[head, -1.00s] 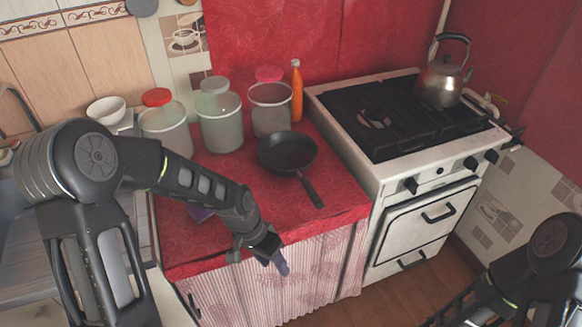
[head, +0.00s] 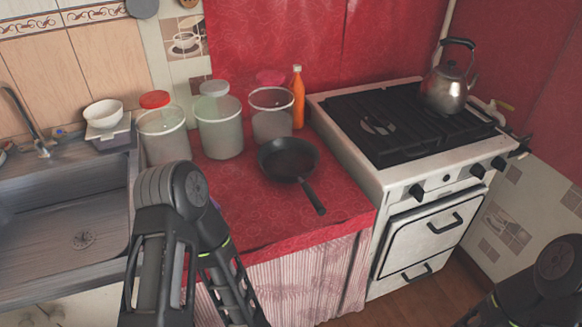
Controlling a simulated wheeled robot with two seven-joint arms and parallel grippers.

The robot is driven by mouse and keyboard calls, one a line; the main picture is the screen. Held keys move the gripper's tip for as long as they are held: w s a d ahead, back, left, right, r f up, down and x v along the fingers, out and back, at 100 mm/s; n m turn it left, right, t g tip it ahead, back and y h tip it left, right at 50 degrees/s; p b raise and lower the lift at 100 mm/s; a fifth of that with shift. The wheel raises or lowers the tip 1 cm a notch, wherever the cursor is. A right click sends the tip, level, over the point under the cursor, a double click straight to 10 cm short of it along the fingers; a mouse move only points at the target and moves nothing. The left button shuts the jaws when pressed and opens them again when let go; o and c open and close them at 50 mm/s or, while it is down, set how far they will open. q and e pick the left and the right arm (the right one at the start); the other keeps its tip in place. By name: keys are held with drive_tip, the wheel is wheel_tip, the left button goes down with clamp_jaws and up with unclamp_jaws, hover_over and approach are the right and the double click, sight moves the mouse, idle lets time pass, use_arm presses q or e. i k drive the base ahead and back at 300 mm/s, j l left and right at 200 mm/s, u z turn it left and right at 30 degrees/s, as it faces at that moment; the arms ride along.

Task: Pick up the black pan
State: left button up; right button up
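The black pan (head: 289,158) lies flat on the red oilcloth counter (head: 247,207). Its handle (head: 314,197) points toward the counter's front edge, down and to the right. Nothing holds or touches the pan. My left arm stands in front of the counter at the lower left, to the left of the pan. Its gripper is outside the picture, below the bottom edge. Only a piece of my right arm shows at the lower right corner, and its gripper is not visible.
Jars with red and white lids (head: 165,130) (head: 218,124), another jar (head: 271,112) and an orange bottle (head: 298,98) stand behind the pan. A stove (head: 345,104) with a kettle (head: 447,88) is at right, a sink (head: 80,240) at left. The counter front around the handle is clear.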

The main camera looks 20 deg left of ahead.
sight(285, 160)
drive_tip(key=l, duration=1.8)
